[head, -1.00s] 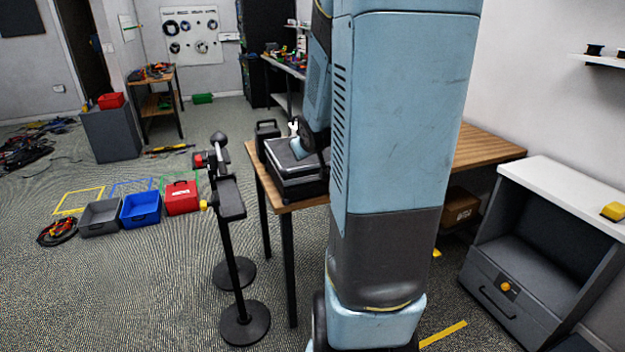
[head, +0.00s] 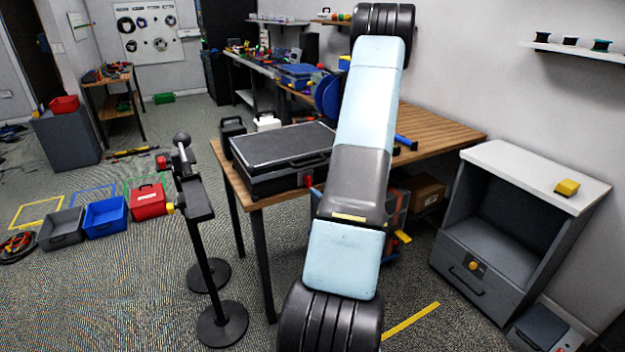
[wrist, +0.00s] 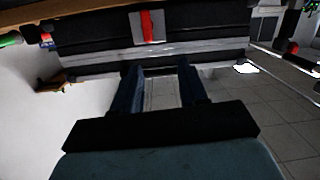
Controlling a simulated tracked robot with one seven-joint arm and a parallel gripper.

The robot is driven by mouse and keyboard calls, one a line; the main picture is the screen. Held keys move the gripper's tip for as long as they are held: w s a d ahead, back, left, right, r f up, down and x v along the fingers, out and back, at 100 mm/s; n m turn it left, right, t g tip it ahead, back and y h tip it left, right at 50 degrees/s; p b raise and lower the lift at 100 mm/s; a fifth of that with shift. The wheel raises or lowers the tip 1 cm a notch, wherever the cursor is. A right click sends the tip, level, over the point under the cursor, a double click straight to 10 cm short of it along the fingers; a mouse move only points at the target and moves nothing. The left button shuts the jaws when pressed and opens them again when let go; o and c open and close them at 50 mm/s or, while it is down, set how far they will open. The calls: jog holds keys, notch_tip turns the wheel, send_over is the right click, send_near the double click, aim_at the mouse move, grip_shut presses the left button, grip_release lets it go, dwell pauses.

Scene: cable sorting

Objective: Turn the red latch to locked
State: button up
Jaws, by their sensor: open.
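The red latch (wrist: 147,26) is a narrow red bar on a pale plate on the dark case (wrist: 95,35). It stands upright in the wrist view. In the head view, the black case (head: 280,146) lies flat on the wooden table, and the latch (head: 308,181) is a small red spot on its front, beside my arm. My gripper (wrist: 160,66) is open and empty, with two dark blue fingers pointing toward the case below the latch. The latch appears apart from the fingers. My arm hides the gripper in the head view.
A black stand (head: 200,225) is left of the table (head: 238,184). A grey cabinet (head: 520,220) with a yellow item (head: 567,187) on top is at right. Grey, blue (head: 105,215) and red bins sit on the floor at left. A blue-handled item (head: 405,143) lies on the table.

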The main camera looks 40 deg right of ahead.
aim_at(310, 178)
jog(key=shift+m+t+h, duration=0.5)
jog(key=shift+m+t, duration=0.1)
jog(key=shift+m, duration=0.1)
jog(key=x, duration=0.3)
jog(key=d+f+x, duration=0.1)
jog(key=x, duration=0.7)
jog(key=shift+s+d+f, duration=0.2)
jog(key=shift+s+f, duration=0.05)
jog(key=shift+f, duration=0.1)
